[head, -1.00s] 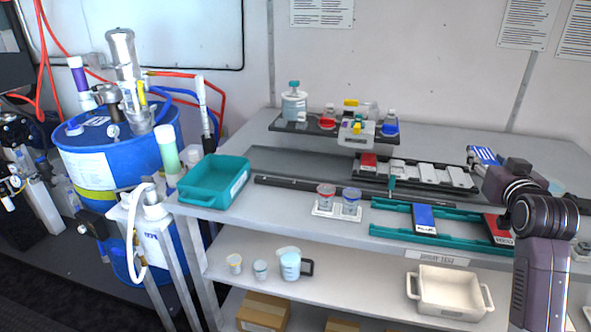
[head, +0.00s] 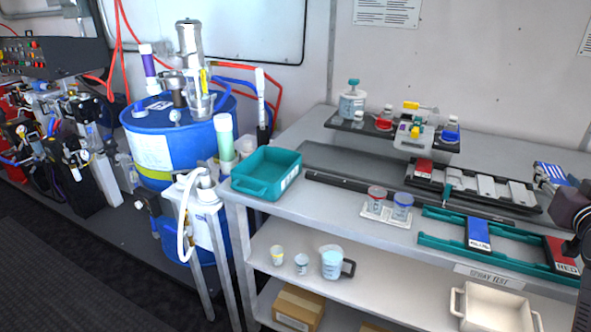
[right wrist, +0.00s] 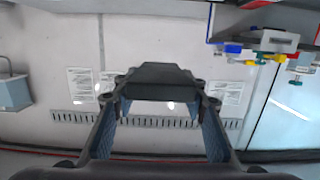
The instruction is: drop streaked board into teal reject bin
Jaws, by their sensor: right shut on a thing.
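The streaked board (head: 553,174), white with blue streaks, shows at the right edge of the head view, above the back right of the bench. My right gripper (head: 570,195) is shut on it, partly cut off by the frame edge. In the right wrist view, a dark block shows between the fingers of the right gripper (right wrist: 160,120); the streaks are not visible there. The teal reject bin (head: 250,186) stands on the left end of the bench top, open upward, and looks empty. The right gripper is far to its right. My left gripper is out of view.
A black rack (head: 530,204) with pale and red plates and teal rails (head: 440,240) with blue and red blocks lie between. Two cups on a white holder (head: 385,218) and a bottle shelf (head: 345,126) stand nearby. A blue drum (head: 190,133) stands left.

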